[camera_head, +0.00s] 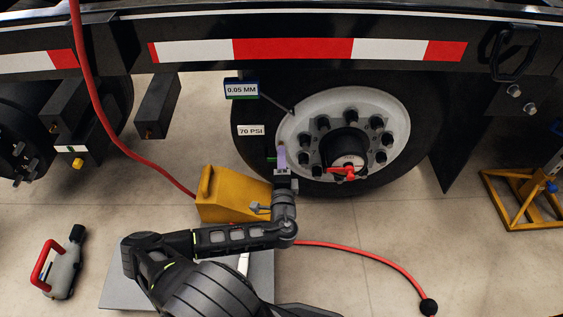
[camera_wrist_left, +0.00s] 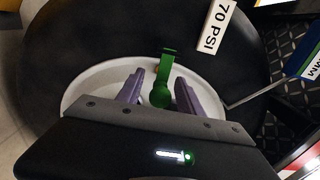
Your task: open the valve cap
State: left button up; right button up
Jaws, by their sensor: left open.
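A green part (camera_wrist_left: 160,94), which looks like the valve cap, shows in the left wrist view against the white wheel rim (camera_wrist_left: 90,88). It has a rounded near end and a narrow arm reaching toward the tire. My left gripper (camera_wrist_left: 160,86) is open, with one purple finger on each side of the green part and visible gaps between. In the head view my left gripper (camera_head: 281,155) is at the left edge of the rim (camera_head: 398,120), and a bit of green (camera_head: 271,159) shows beside it. The valve stem cannot be made out. My right gripper is not in view.
The black tire (camera_head: 250,110) sits under the trailer's striped rail (camera_head: 290,49). A 70 PSI label (camera_head: 250,130) and a 0.05 MM label (camera_head: 241,89) are close by. A yellow chock (camera_head: 228,205), red hose (camera_head: 88,95) and yellow stand (camera_head: 520,200) are around the wheel.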

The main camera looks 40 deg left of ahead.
pick_arm(q)
jog(key=shift+w, duration=0.1)
jog(key=shift+c, duration=0.5)
grip_shut()
